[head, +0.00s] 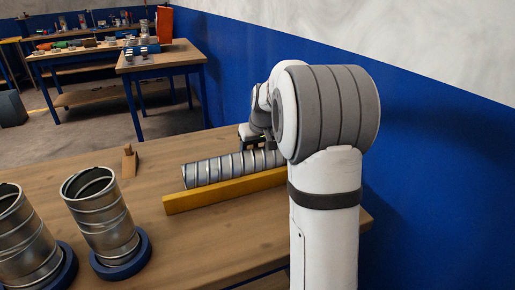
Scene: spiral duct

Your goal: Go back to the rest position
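My arm stands at the right of the head view, in front of the table's right end. My gripper (262,140) is mostly hidden behind my own arm links, near the far right end of a ribbed metal spiral duct (222,167). I cannot see its fingertips clearly, nor whether it touches the duct. The duct lies on its side on the wooden table (170,230), along the back of a yellow bar (215,192). My arm hides the bar's right end.
Two upright metal duct pieces stand at the left, one (98,215) in a blue ring (120,258), the other (25,245) at the picture's edge. A small wooden block (130,163) stands near the far edge. A blue wall (420,180) runs along the right. Workbenches (160,60) stand behind.

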